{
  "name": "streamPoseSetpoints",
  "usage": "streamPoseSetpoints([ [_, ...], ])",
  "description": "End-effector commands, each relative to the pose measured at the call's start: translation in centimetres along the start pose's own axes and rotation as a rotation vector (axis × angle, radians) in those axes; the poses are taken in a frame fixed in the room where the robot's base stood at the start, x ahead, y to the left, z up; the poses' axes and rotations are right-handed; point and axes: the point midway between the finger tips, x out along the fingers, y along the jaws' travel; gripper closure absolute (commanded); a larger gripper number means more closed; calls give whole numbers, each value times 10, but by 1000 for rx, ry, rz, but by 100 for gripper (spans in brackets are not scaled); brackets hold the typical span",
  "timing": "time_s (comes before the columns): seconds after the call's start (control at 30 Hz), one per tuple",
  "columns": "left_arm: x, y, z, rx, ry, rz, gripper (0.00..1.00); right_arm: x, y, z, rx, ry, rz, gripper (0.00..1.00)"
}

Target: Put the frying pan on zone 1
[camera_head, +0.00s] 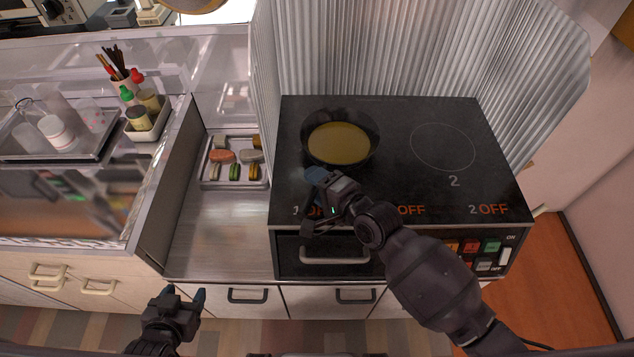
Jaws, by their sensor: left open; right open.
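The dark frying pan (364,122) with yellowish contents is on the left side of the black stove top, over the zone 1 side. The pan covers any ring mark there, so I cannot tell how well it is centred. My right gripper (312,196) is open at the pan's near left edge, above the stove's front; whether it touches the pan is unclear. The pan's handle is not clearly visible. My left gripper (186,300) is open and empty, low in front of the counter, away from the pan.
The stove top (400,180) has an empty zone 2 ring (443,147) at right. Corrugated metal guards (400,50) stand around its back and sides. A tray of food pieces (235,158) lies left. The steel counter (215,235) in front of it is clear.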

Motion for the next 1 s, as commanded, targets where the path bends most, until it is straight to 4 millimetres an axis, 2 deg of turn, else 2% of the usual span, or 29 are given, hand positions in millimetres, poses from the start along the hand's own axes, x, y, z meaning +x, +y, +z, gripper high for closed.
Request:
streamPoseSetpoints([
  [0.17,-2,0,-1,0,0,-1,40,-5,-3,0,0,0,0,50],
  [0.27,-2,-1,-2,1,1,-1,40,-18,-2,0,0,1,1,50],
  [0.7,-7,-2,2,-1,-9,-4,40,-98,-3,0,-2,1,1,50],
  [0.83,-7,-2,2,-1,-11,-4,40,-112,-3,0,0,0,0,50],
  [1.0,-7,-2,1,-1,-9,-4,40,-120,-3,0,0,0,0,50],
])
